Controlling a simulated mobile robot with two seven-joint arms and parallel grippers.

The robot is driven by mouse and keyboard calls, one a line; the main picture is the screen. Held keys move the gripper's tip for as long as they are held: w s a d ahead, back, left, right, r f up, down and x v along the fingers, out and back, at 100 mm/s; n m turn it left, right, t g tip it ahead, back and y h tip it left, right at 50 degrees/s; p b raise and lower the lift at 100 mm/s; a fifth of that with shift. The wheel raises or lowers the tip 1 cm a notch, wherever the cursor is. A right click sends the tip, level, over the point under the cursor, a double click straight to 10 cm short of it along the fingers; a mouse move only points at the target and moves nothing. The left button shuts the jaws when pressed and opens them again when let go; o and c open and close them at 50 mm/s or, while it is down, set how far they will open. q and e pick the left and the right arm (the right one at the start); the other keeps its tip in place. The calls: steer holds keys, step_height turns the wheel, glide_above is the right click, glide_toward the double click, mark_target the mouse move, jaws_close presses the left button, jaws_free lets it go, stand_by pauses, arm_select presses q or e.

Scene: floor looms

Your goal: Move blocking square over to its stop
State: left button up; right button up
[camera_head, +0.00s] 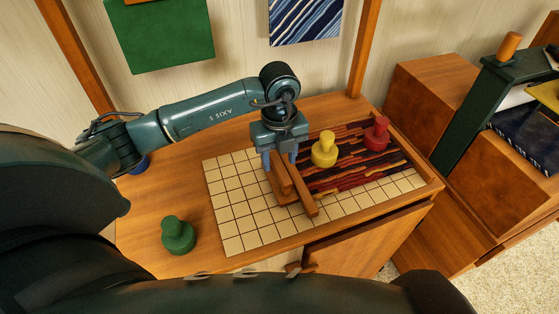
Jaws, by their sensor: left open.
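A brown wooden piece with a raised bar, which looks like the blocking square (308,201), lies on the pale gridded board (232,205) along the left edge of a dark, red and orange striped patch (345,179). My left gripper (280,161) points down at the far end of this piece. Its two fingers are apart, one on each side of the raised bar; I cannot tell whether they touch it. The stop cannot be told apart clearly; a wooden rim (437,187) edges the board on the right. My right gripper is not in view.
A yellow peg (324,150) and a red peg (377,134) stand on the striped patch. A green peg (178,236) stands on the bare tabletop at left. A blue item (138,164) is partly hidden behind my left arm. The grid left of the wooden piece is clear.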

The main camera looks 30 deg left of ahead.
arm_select(q)
steer(key=shift+f, duration=0.9)
steer(key=shift+c, duration=0.2)
jaws_close()
